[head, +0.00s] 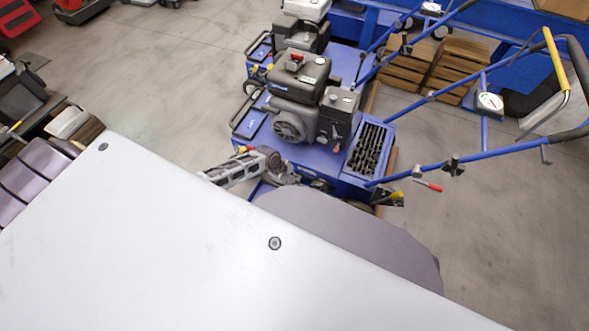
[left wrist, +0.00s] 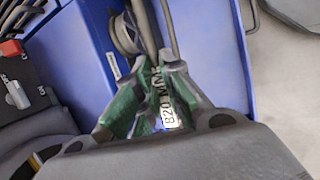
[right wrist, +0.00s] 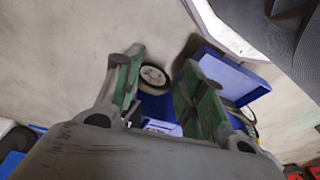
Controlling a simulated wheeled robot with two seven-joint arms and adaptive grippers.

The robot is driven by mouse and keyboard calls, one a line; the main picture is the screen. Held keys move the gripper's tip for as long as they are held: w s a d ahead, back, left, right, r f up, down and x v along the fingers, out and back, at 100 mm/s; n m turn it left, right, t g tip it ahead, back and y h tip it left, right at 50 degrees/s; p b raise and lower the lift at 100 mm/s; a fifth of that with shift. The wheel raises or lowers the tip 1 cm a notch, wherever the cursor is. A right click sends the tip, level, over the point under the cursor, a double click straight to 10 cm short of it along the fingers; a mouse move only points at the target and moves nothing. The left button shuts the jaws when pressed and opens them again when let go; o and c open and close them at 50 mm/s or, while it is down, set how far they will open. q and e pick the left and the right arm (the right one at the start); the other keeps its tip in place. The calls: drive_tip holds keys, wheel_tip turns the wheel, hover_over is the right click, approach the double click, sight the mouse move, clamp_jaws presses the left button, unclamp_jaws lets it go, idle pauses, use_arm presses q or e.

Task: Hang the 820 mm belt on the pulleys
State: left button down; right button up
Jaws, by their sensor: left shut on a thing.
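My left gripper (left wrist: 158,82) is shut on the black 820 mm belt (left wrist: 170,28), with green pads pinching it. Its white label reading 820 (left wrist: 169,116) shows between the fingers in the left wrist view. Belt strands run up from the fingertips past a round grey pulley (left wrist: 124,34); I cannot tell whether they pass around it. In the head view the left gripper (head: 238,168) is low at the near side of the front blue aerator (head: 335,160); the belt is not clear there. My right gripper (right wrist: 160,88) is open and empty, its green fingers apart.
A second aerator (head: 302,35) stands behind the front one. Blue handlebars (head: 430,97) reach out to the right. Stacked wooden boards (head: 455,65) lie at the back. Open grey floor (head: 500,220) is at the right. A wheel (right wrist: 153,77) shows beyond the right fingers.

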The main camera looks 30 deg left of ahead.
use_arm(q)
drive_tip(key=shift+s+a+f+n+b, duration=0.15)
drive_tip(key=shift+f+b, duration=0.1)
drive_tip(key=shift+f, duration=0.35)
drive_tip(key=shift+s+a+f+n+b, duration=0.1)
drive_tip(key=shift+s+f+n+b, duration=0.1)
drive_tip(key=shift+f, duration=0.4)
use_arm(e)
drive_tip(key=shift+r, duration=0.4)
use_arm(q)
drive_tip(key=shift+w+f, duration=0.1)
drive_tip(key=shift+f, duration=0.05)
use_arm(e)
drive_tip(key=shift+w+a+r, duration=0.1)
drive_tip(key=shift+r, duration=0.15)
